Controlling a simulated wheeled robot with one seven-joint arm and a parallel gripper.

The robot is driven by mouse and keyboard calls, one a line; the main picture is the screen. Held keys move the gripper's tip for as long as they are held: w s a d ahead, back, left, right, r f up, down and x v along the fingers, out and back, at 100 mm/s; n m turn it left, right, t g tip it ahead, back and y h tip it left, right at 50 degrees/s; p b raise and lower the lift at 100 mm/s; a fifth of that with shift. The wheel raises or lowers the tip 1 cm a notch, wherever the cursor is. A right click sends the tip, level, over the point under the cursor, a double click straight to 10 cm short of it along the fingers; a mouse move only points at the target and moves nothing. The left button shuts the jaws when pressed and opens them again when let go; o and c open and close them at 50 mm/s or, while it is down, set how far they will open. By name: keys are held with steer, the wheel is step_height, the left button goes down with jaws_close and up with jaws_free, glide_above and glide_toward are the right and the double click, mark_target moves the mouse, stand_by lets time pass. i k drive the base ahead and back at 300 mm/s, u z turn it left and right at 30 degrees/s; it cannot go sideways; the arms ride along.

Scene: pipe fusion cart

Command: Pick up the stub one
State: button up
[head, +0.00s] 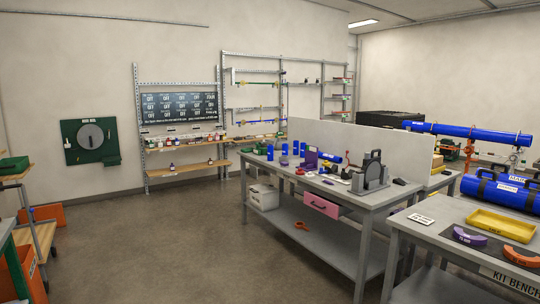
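Several short blue stubs stand at the back left of the middle bench (352,196). The leftmost blue stub (270,152) stands upright near the bench's left end. Another upright blue stub (295,147) stands to its right, near a purple block (311,160). A blue stub lying on its side (330,158) is farther right on the bench. Any labels on them are too small to read, so I cannot tell which is stub one. My gripper is not in view.
A grey clamp machine (371,175) stands at the middle bench's right end. A kit bench (420,232) with a yellow tray (501,225) is in the right foreground. Long blue pipes (470,133) lie behind it. The floor (190,240) at left centre is clear.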

mark_target(270, 147)
steer(key=z, duration=0.05)
steer(key=i, duration=2.95)
steer(key=u, duration=0.2)
steer(key=i, duration=2.75)
steer(key=u, duration=0.45)
steer(key=i, duration=1.9)
steer(key=u, duration=0.05)
